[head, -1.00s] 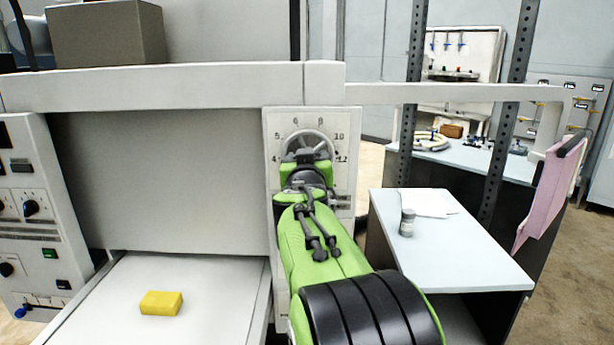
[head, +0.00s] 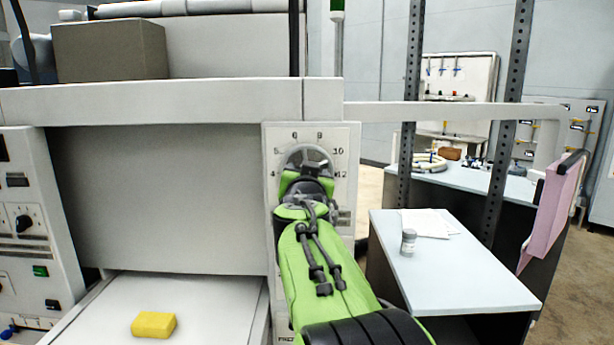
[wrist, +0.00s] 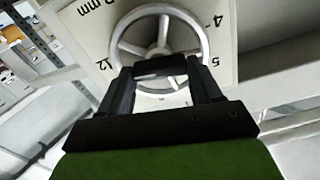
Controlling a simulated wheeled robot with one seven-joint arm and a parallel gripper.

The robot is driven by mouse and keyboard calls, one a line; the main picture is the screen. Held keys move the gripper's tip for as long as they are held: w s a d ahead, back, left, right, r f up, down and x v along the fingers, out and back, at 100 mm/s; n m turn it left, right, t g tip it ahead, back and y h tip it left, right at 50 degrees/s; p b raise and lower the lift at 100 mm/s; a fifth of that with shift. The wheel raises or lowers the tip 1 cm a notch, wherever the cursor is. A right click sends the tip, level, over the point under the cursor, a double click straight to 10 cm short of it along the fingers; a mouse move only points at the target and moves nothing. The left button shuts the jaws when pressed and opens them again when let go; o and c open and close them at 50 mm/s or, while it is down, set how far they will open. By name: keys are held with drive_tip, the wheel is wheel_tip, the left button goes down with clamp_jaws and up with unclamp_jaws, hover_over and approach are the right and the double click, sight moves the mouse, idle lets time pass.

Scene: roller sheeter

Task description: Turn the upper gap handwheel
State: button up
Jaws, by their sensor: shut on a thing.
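The upper gap handwheel is a grey spoked wheel (head: 306,155) on a white dial plate (head: 346,140) with numbers around it, on the machine's front. In the wrist view the handwheel (wrist: 128,26) fills the upper middle, with its ring and several spokes showing. My gripper (wrist: 160,68) is at the wheel's lower part in that view, its black fingers shut on the rim. In the head view my green arm reaches up to the wheel, and my wrist hides its lower part and the fingertips.
A yellow block (head: 153,324) lies on the white table at lower left. A control panel (head: 28,220) stands at far left. To the right are a bench (head: 450,270) with a small jar (head: 408,242), perforated posts (head: 409,120) and a pink sheet (head: 552,215).

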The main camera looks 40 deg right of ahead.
drive_tip(key=o, duration=1.1)
drive_tip(key=shift+c, duration=0.2)
drive_tip(key=b+v, duration=0.2)
drive_tip(key=v, duration=1.3)
drive_tip(key=shift+s+a+b, duration=0.25)
drive_tip(key=shift+a+b, duration=0.05)
drive_tip(key=shift+b, duration=0.05)
drive_tip(key=s+a+f+n+g+y, duration=0.2)
drive_tip(key=a+f, duration=0.4)
drive_tip(key=f, duration=0.3)
drive_tip(key=s+a+f+n+g+y, duration=0.3)
drive_tip(key=s+a+f+n+y, duration=0.2)
drive_tip(key=f, duration=0.4)
drive_tip(key=s+a+f+n+g+y, duration=0.2)
drive_tip(key=s+a+f+y, duration=0.3)
drive_tip(key=f, duration=0.5)
drive_tip(key=s+a+n, duration=0.1)
drive_tip(key=s+a, duration=0.1)
drive_tip(key=a, duration=0.1)
drive_tip(key=shift+s+a+n+g, duration=0.25)
drive_tip(key=shift+a+n+g, duration=0.05)
drive_tip(key=shift+a+n, duration=0.1)
